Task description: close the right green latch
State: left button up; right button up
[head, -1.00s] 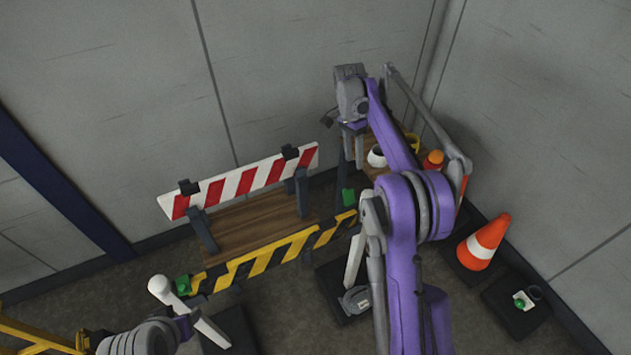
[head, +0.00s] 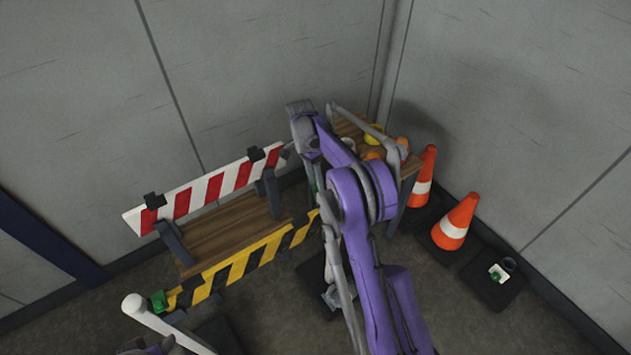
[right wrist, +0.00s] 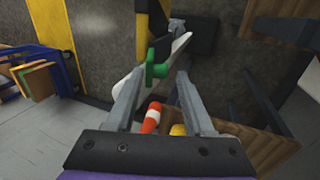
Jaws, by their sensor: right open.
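The right green latch (right wrist: 158,66) shows in the right wrist view between my right gripper's fingertips, closer to the left finger in the picture. In the head view it is only a small green sliver, mostly hidden by my right arm. My right gripper (right wrist: 161,76) is open and empty; I cannot tell whether a finger touches the latch. In the head view its fingers are largely hidden behind my purple arm. The left green latch (head: 159,300) sits at the left end of the yellow-black striped board (head: 240,262). My left gripper is not in view.
A red-white striped board (head: 212,188) stands behind a wooden plank (head: 228,228). A wooden table (head: 350,127) with several objects is at the back. Traffic cones (head: 457,221) and a dark pad (head: 492,280) stand right. Walls close the corner behind.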

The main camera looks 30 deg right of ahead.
jog(key=shift+s+f, duration=0.1)
jog(key=shift+f, duration=0.1)
grip_shut()
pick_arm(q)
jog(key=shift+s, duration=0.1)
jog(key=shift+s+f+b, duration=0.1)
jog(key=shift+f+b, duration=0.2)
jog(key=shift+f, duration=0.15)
pick_arm(e)
jog(key=shift+s+r+t, duration=0.25)
jog(key=shift+t, duration=0.35)
